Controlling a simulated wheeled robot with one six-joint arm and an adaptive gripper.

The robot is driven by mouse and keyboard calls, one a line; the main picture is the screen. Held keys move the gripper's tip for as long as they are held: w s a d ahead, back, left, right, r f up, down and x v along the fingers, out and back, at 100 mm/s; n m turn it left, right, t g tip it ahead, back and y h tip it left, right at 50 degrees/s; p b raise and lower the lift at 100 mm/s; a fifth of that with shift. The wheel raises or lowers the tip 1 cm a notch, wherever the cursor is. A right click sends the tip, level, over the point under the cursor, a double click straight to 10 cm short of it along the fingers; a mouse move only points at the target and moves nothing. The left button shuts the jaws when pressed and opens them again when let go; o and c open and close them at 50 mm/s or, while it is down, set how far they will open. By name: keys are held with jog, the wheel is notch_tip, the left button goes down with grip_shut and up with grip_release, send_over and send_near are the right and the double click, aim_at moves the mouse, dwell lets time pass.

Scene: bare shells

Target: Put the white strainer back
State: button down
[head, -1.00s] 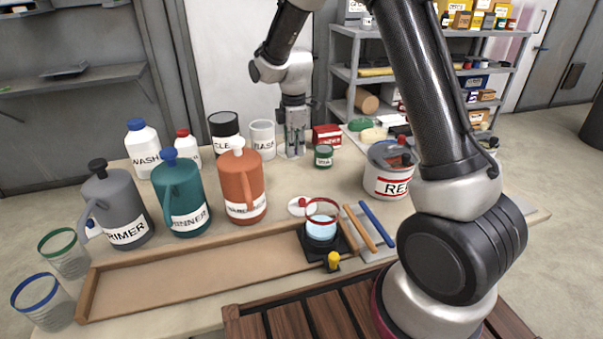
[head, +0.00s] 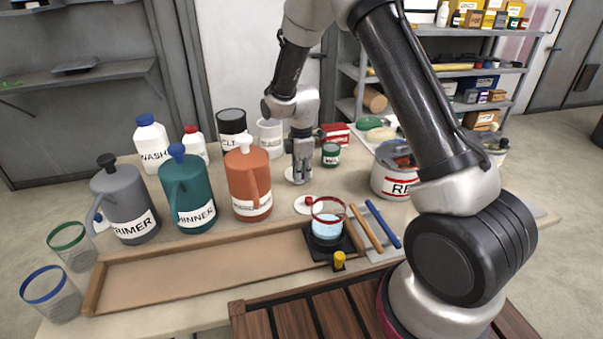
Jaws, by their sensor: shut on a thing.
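In the head view my gripper (head: 301,165) points down over the middle of the table, in front of the white mug and left of the small green can. Its fingers are shut on a small whitish piece, seemingly the white strainer (head: 297,178), mostly hidden by the fingers. I cannot tell whether it touches the table.
Orange (head: 249,185), teal (head: 187,195) and grey (head: 124,205) jugs stand left of my gripper. A large lidded RE-labelled pot (head: 393,184) stands right. A low wooden tray (head: 210,272) lies in front, empty. Two clear cups with green and blue rims stand front left.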

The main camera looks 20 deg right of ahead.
jog(key=c, duration=1.6)
grip_release()
jog(key=shift+f, duration=0.1)
jog(key=shift+o, duration=0.2)
jog(key=s+d+r+m+t, duration=0.1)
jog(key=s+d+r+m, duration=0.15)
jog(key=r, duration=0.85)
jog(key=s+d+r+m, duration=0.2)
jog(key=s+r, duration=0.1)
jog(key=r, duration=0.7)
jog(key=s+d+r+m+t, duration=0.1)
jog(key=s+d+r+m, duration=0.2)
jog(key=s, duration=0.5)
jog(key=s+d+r+m+t, duration=0.1)
jog(key=s+d+r+m, duration=0.2)
jog(key=s+m, duration=0.3)
jog(key=s+d+r+m+t, duration=0.1)
jog(key=s+d+r+m, duration=0.2)
jog(key=s, duration=0.9)
jog(key=shift+d+r+m, duration=0.35)
jog(key=shift+d+m, duration=0.35)
jog(key=shift+m, duration=0.05)
